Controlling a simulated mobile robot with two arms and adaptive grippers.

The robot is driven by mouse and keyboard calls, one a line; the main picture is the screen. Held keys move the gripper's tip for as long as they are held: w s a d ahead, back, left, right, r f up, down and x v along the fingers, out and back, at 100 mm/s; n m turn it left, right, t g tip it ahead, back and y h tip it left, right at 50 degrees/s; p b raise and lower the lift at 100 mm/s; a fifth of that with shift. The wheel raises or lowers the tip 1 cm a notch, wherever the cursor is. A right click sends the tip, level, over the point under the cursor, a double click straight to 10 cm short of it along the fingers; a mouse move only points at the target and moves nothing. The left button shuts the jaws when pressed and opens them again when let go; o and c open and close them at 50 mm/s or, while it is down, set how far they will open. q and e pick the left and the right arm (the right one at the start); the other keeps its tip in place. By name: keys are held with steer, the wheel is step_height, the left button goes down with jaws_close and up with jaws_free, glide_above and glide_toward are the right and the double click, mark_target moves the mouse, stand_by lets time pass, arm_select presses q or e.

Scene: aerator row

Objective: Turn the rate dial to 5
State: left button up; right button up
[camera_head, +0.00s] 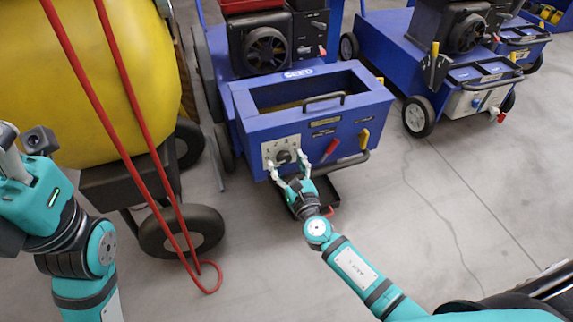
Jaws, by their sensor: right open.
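The rate dial (283,157) is a dark round knob on a pale square plate with numbers, on the front of the blue seeder machine (362,107). My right gripper (288,165) is open in front of the dial, its two pale fingers spread to the left and right of the knob. I cannot tell whether the fingers touch it. The dial's pointer and exact setting are too small to read. My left gripper (12,155) is at the left edge, partly cut off, well away from the dial; its jaws do not show clearly.
A red lever (331,149) and a yellow lever (363,139) stick out right of the dial, above a dark bar. A yellow tank cart (90,80) with red hoses (150,150) stands at left. Another blue machine (385,45) stands at right. Open grey floor lies between.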

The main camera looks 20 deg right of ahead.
steer(key=shift+w, duration=0.2)
steer(key=c, duration=1.2)
steer(key=shift+o, duration=0.2)
